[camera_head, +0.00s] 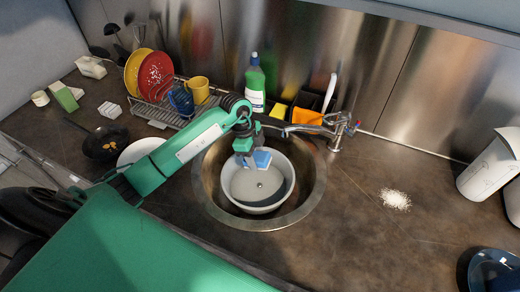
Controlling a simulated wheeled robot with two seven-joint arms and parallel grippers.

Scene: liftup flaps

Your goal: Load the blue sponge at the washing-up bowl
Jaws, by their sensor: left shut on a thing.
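My left gripper (251,159) reaches in from the left and is over the round sink. It is shut on the blue sponge (262,158), a small blue block with a paler side. The sponge is above the far part of the washing-up bowl (270,205), a pale round bowl sitting in the metal sink (310,200). I cannot tell whether the sponge touches the bowl. My gripper hides part of the bowl's far rim. My right gripper is not in view.
A tap (335,132) stands behind the sink on the right. A green bottle (255,85) and a dish rack (160,105) with plates and mugs stand behind. A pan (105,143) lies left.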

